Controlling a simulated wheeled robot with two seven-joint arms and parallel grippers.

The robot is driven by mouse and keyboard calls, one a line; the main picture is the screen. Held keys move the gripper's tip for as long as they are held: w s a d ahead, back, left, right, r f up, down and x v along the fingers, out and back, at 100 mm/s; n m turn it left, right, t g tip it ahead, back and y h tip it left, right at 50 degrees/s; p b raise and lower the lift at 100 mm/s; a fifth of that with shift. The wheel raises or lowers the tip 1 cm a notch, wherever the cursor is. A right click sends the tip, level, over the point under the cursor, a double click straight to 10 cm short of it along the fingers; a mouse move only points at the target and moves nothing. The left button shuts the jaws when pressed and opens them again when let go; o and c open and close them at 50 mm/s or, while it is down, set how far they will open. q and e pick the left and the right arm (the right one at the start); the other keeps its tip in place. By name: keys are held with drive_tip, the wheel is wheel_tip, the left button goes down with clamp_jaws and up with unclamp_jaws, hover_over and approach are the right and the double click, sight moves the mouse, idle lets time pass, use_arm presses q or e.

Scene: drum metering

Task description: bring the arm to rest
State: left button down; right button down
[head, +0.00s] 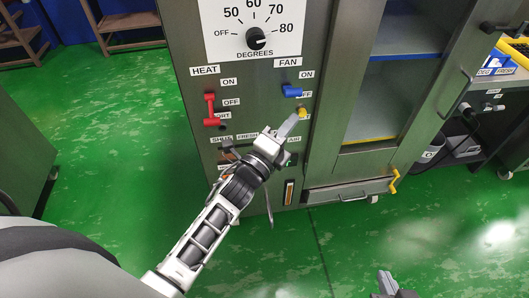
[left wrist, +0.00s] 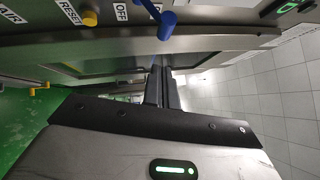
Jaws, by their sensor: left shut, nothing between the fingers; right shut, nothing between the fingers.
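My left arm reaches across the lower front of a grey metal control cabinet (head: 180,60). My left gripper (head: 298,115) is shut and empty, close to the panel just below the blue fan lever (head: 290,91) and by a small yellow button (head: 303,112). In the left wrist view its closed fingers (left wrist: 162,85) point toward the panel, with the blue lever (left wrist: 167,24) and the yellow button (left wrist: 89,18) beyond them. I cannot tell whether the fingertips touch the panel. My right gripper (head: 387,283) is shut and empty at the bottom edge, away from the cabinet.
The red heat lever (head: 210,109) and a black degrees dial (head: 256,39) are on the panel. To the right are an open compartment (head: 390,85), a drawer (head: 348,193) with a yellow handle, and a dark bench. The green floor in front is clear.

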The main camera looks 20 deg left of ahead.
use_arm(q)
drive_tip(key=v, duration=0.8)
drive_tip(key=shift+s+a+f+b, duration=0.15)
drive_tip(key=shift+s+f+b, duration=0.15)
drive_tip(key=shift+b, duration=0.15)
